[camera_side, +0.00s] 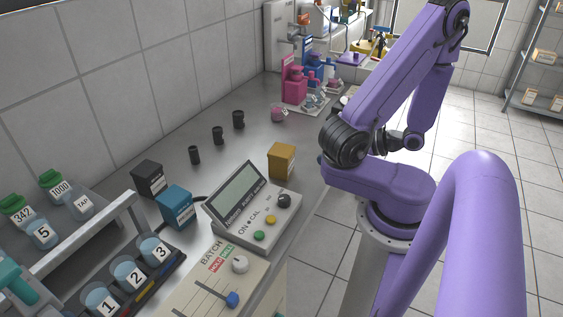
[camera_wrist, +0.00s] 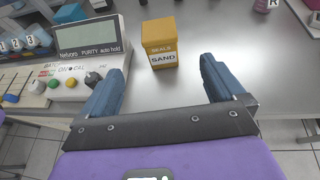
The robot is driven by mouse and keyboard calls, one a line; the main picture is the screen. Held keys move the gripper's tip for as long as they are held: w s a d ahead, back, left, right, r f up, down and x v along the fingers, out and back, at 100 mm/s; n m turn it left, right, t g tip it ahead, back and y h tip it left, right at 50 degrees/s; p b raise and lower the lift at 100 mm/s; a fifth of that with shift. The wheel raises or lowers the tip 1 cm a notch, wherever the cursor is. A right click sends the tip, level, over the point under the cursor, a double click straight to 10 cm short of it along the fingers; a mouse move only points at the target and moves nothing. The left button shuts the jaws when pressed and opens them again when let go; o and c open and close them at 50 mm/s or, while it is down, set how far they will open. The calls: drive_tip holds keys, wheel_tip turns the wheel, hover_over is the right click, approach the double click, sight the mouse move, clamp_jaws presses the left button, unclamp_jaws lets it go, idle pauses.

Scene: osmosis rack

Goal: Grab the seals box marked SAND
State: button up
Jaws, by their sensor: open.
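The seals box marked SAND (camera_wrist: 160,44) is a small ochre-yellow box with a white label, standing upright on the grey bench in the wrist view. It also shows in the side view (camera_side: 282,160), just beyond the meter. My gripper (camera_wrist: 163,80) is open and empty in the wrist view, its two blue-grey fingers spread wide. The box stands ahead of the fingertips, between their lines and a little left of the middle, apart from both. In the side view my gripper cannot be made out.
The meter (camera_side: 252,207) with a tilted screen stands close to the box's left in the wrist view. Several small black cylinders (camera_side: 218,135) stand near the wall. Bench right of the box is clear.

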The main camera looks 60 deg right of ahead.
sight(276, 155)
drive_tip(key=x, duration=1.7)
drive_tip(key=shift+w+f, duration=0.1)
drive_tip(key=c, duration=1.3)
drive_tip(key=shift+o, duration=0.2)
drive_tip(key=shift+a+r, duration=0.1)
drive_tip(key=shift+r, duration=4.95)
